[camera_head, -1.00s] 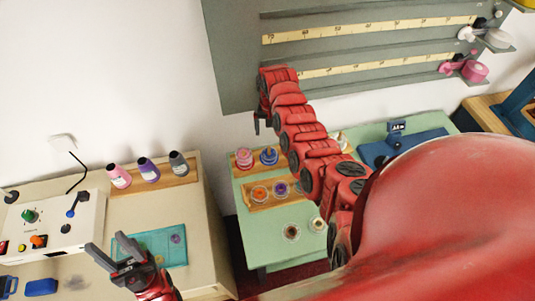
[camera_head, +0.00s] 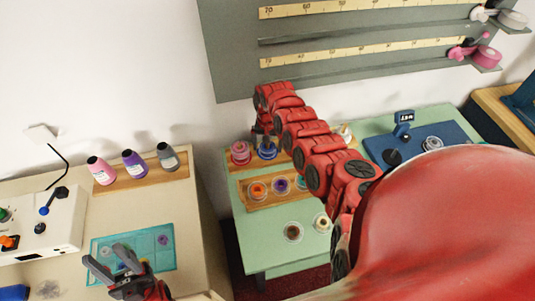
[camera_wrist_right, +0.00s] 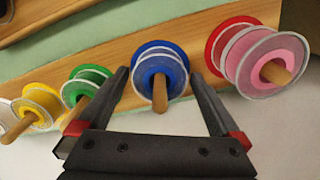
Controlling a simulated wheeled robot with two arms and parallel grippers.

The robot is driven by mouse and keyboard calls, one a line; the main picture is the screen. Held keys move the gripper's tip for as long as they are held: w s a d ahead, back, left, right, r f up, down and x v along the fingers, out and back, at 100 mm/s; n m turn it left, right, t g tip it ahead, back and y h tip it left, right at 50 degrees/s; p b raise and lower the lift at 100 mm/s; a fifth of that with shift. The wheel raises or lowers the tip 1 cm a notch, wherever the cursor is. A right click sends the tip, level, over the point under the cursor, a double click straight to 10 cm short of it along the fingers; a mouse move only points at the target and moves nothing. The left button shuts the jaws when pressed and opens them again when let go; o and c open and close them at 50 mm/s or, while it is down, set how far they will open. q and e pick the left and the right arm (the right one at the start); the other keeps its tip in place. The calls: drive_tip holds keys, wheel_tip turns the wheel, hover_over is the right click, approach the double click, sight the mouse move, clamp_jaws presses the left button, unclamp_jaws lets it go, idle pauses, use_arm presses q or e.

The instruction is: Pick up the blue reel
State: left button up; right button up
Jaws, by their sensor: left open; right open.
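The blue reel (camera_head: 267,152) sits on a wooden peg on the back rack of the green table. In the right wrist view the blue reel (camera_wrist_right: 150,62) has a clear flange and a peg through its middle. My right gripper (camera_wrist_right: 159,76) is open, with one finger on each side of the blue reel and gaps visible. In the head view my right gripper (camera_head: 263,138) is just above the blue reel and partly covers it. My left gripper (camera_head: 105,257) is open and empty over the teal mat on the left table.
A pink reel (camera_wrist_right: 268,62) is close beside the right finger; a green reel (camera_wrist_right: 88,84) and a yellow reel (camera_wrist_right: 40,104) are on the other side. A front rack (camera_head: 250,203) holds orange and purple reels. A blue tray (camera_head: 440,134) lies to the right.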

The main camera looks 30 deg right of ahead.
drive_tip(key=c, duration=1.2)
drive_tip(key=shift+r, duration=0.15)
